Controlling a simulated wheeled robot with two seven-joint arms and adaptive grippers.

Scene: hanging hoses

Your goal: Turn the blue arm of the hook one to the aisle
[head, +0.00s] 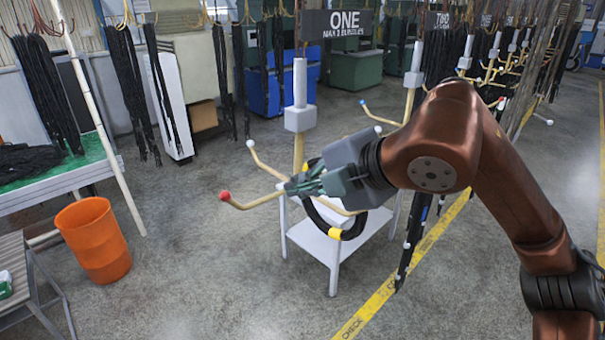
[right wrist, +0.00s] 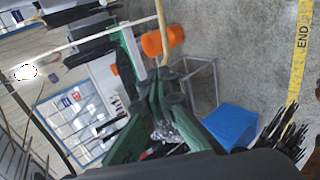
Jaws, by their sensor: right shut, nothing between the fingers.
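The post of hook one (head: 299,112) stands under the sign ONE (head: 345,22). It carries cream arms: a red-tipped arm (head: 250,203) points left toward the front, and a pale-tipped arm (head: 262,160) sits above it. I cannot make out a blue tip on this post; my gripper hides part of it. My right gripper (head: 303,184) is shut and empty, at the inner end of the red-tipped arm in the picture; contact is unclear. In the right wrist view a cream rod (right wrist: 160,28) runs down toward the green fingers (right wrist: 158,82). My left gripper is not in view.
A dark hose with yellow bands (head: 335,233) hangs at the post, by a white table (head: 315,243). A second post (head: 412,80) with a blue-tipped arm (head: 376,115) stands right. An orange bin (head: 94,240) stands left.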

